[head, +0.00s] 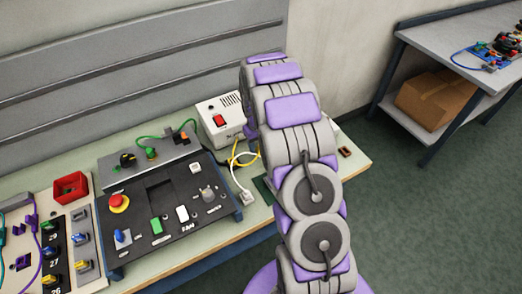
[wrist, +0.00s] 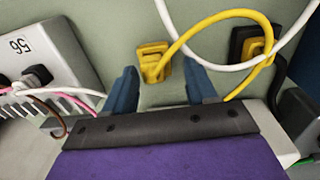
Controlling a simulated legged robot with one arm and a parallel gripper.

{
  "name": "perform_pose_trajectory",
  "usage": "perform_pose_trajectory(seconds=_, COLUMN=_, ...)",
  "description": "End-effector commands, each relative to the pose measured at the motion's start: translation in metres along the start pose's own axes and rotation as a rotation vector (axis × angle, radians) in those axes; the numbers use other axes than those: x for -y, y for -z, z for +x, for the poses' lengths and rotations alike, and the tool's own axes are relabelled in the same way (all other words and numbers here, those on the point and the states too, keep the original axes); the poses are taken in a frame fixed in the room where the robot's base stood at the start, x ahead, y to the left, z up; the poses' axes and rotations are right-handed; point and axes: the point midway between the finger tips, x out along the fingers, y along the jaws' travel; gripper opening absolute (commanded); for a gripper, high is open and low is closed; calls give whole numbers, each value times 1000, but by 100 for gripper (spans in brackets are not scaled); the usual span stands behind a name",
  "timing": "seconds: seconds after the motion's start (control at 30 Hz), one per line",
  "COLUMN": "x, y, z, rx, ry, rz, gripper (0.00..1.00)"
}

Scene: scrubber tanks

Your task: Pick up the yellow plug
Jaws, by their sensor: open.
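The yellow plug (wrist: 153,62) lies on the pale green bench top in the wrist view, at the upper middle. Its yellow cable (wrist: 205,22) arcs up and over to the right, toward a black socket piece (wrist: 240,42) with a yellow part in it. My gripper (wrist: 162,78) has two blue fingers, spread apart, one on each side of the plug's line in the picture. Nothing is held between them. In the head view my arm hides the gripper and the plug; a yellow cable (head: 237,157) shows just left of the arm.
A white cable (wrist: 275,50) crosses at the right of the wrist view. A grey box marked 56 (wrist: 25,50) with pink, white and brown wires stands at left. In the head view, a black control panel (head: 165,210) and white box (head: 220,118) stand left of my arm.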

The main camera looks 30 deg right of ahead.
Motion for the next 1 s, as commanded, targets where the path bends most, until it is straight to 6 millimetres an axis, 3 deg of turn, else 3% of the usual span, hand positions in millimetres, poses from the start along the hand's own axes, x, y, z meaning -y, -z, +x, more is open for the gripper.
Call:
perform_pose_trajectory(seconds=0.27, x=-10, y=0, z=7, rx=-3, ry=10, rz=1, gripper=56)
perform_pose_trajectory(seconds=0.83, x=-6, y=0, z=6, rx=-2, ry=6, rz=1, gripper=2)
perform_pose_trajectory(seconds=1.0, x=-7, y=0, z=7, rx=-2, ry=7, rz=1, gripper=0)
